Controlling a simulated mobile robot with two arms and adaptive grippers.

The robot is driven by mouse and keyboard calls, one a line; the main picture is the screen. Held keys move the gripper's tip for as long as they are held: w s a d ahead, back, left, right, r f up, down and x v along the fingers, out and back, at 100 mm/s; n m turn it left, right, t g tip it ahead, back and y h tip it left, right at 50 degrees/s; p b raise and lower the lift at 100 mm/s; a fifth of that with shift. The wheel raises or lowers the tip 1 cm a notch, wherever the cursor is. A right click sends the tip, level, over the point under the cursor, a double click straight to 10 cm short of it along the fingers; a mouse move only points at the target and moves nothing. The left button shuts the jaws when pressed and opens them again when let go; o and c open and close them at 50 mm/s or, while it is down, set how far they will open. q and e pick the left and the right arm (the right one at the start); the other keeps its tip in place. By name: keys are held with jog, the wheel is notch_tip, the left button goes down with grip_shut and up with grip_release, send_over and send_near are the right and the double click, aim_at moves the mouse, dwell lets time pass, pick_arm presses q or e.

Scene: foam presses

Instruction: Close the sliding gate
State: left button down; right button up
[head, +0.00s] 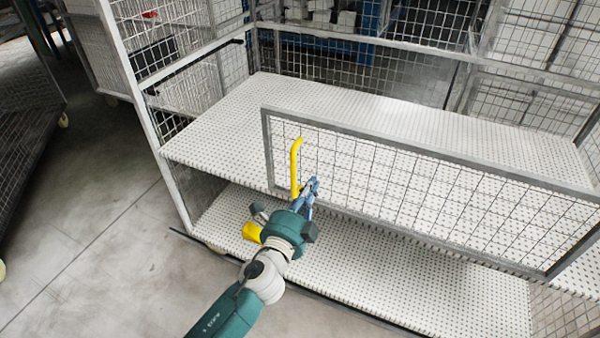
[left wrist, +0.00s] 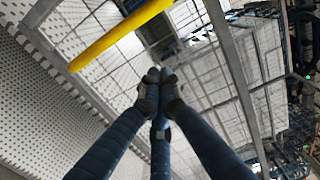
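The sliding gate is a wire-mesh panel in a grey frame (head: 400,145), standing along the front of a white perforated shelf. An open gap lies between its left end and the white post on the left. A yellow bar handle (head: 295,167) stands upright near the gate's left end. My left gripper (head: 314,184) is in front of the mesh, just right of the handle's lower end. In the left wrist view its fingertips (left wrist: 158,76) are together with nothing seen between them. The yellow handle (left wrist: 120,36) passes beside and beyond the tips, outside the fingers. My right gripper is not in view.
The white post (head: 140,105) bounds the rack on the left. The upper shelf (head: 330,98) and lower shelf (head: 400,275) are empty where visible. Another mesh cart (head: 25,130) stands at far left. The concrete floor (head: 90,225) between is clear.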

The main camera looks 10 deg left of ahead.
pick_arm(q)
jog(key=shift+w+a+p, duration=0.55)
jog(key=shift+w+a, duration=1.05)
jog(key=shift+a, duration=0.15)
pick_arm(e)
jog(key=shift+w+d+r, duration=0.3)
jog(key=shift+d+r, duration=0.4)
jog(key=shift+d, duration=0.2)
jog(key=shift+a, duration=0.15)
